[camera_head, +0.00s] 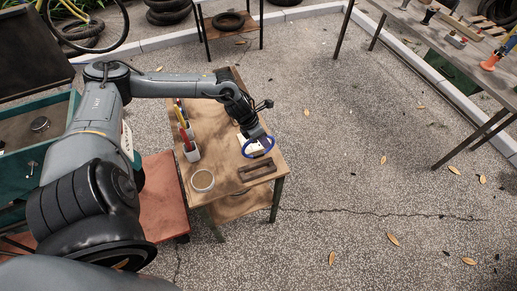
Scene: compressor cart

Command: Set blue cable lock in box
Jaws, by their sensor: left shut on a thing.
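A blue ring-shaped cable lock (259,154) hangs at the tip of my left gripper (257,144). My left arm comes in from the left and reaches across a small wooden table, with the gripper pointing down near its right side. The gripper is shut on the cable lock; its fingers are small and partly hidden here. A dark, shallow open wooden box (257,169) is on the table just in front of the gripper. The lock is behind the box in the picture; I cannot tell its exact height. My right gripper is not in view.
The wooden table (222,190) also holds a round tape-like ring (202,181) and a narrow holder with coloured items (186,135). A red cart surface (163,195) stands to the left. A long workbench with tools is at upper right. The paved floor between is open.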

